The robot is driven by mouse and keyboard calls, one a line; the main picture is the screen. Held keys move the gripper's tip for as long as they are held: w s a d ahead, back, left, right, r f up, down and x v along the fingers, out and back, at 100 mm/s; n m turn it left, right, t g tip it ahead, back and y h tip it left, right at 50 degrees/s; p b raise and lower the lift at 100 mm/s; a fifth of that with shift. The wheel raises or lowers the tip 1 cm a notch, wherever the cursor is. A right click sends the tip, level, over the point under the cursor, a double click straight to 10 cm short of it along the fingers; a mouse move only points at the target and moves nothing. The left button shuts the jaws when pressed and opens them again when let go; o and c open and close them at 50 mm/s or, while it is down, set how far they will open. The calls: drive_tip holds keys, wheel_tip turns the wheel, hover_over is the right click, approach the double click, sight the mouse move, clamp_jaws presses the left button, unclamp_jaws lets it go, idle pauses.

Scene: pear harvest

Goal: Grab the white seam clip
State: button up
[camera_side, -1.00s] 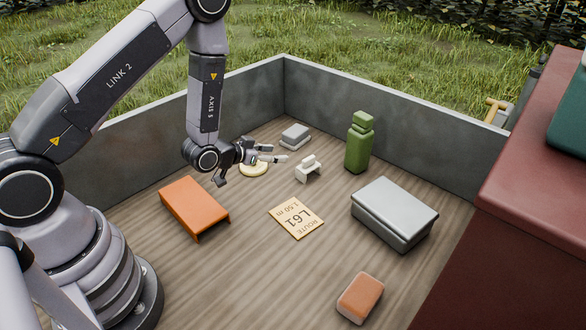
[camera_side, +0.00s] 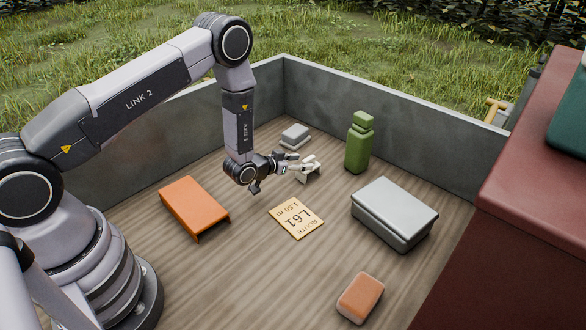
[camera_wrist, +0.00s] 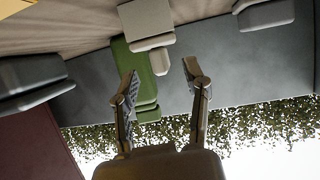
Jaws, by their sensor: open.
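The white seam clip (camera_side: 308,177) stands on the wooden floor near the middle of the walled bed, partly covered by my fingers in the side view. My gripper (camera_side: 308,161) is open and reaches over it from the left. In the wrist view, the off-white clip (camera_wrist: 147,18) is at the top centre, beyond the fingertips. I cannot tell whether a finger touches the clip.
A green bottle (camera_side: 359,145) stands right of the clip, with a grey lidded box (camera_side: 394,212) in front right. A small grey block (camera_side: 295,135) is behind. An orange bench-shaped piece (camera_side: 194,205), a route card (camera_side: 296,217) and an orange-topped block (camera_side: 360,297) lie around clear floor.

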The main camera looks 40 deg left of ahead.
sight(303, 161)
drive_tip(key=shift+x, duration=1.55)
drive_tip(key=shift+a+r, duration=0.1)
clamp_jaws()
